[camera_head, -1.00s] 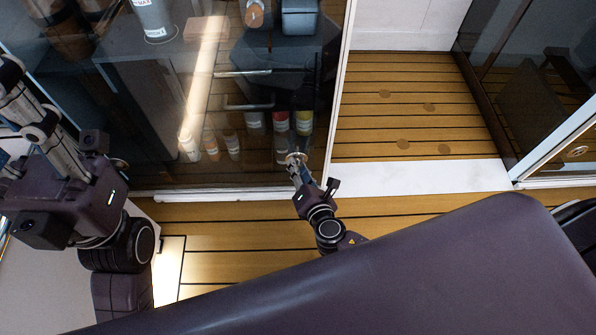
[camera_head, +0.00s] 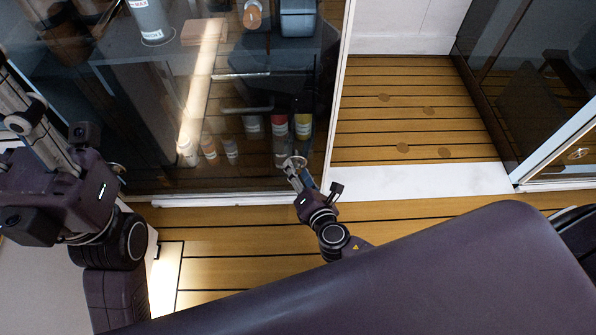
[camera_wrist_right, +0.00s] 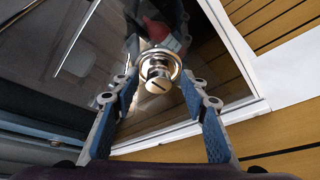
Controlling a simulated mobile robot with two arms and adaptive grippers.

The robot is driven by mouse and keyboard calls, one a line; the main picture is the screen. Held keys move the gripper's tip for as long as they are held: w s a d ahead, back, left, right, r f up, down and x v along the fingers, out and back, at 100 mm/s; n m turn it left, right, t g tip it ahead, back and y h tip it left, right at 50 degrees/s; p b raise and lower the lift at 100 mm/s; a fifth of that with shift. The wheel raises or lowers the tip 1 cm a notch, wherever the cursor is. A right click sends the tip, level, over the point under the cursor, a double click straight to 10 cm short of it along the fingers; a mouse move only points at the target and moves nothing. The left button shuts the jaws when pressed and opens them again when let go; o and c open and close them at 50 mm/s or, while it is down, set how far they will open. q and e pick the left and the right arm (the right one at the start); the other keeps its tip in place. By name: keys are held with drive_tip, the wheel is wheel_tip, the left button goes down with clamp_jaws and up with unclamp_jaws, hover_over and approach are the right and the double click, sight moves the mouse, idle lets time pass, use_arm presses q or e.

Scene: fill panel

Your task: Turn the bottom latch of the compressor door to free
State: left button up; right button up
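The bottom latch is a round metal knob with a slot, set low on the glass compressor door (camera_head: 250,180) near its right frame. It shows in the right wrist view (camera_wrist_right: 158,72) and small in the head view (camera_head: 295,162). My right gripper (camera_head: 297,172) is at the latch. In the right wrist view its two blue-padded fingers (camera_wrist_right: 158,92) stand apart, one on each side of the knob, with gaps visible. My left gripper (camera_head: 22,112) is at the left edge, away from the latch; its fingertips are not clear.
Bottles (camera_head: 280,135) and dark equipment show behind the glass. Another round metal fitting (camera_head: 117,168) is at the left, partly behind my left arm. A white door frame (camera_head: 341,90) is just right of the latch.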

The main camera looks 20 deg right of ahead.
drive_tip(key=v, duration=1.2)
drive_tip(key=shift+a, duration=0.15)
idle(0.3)
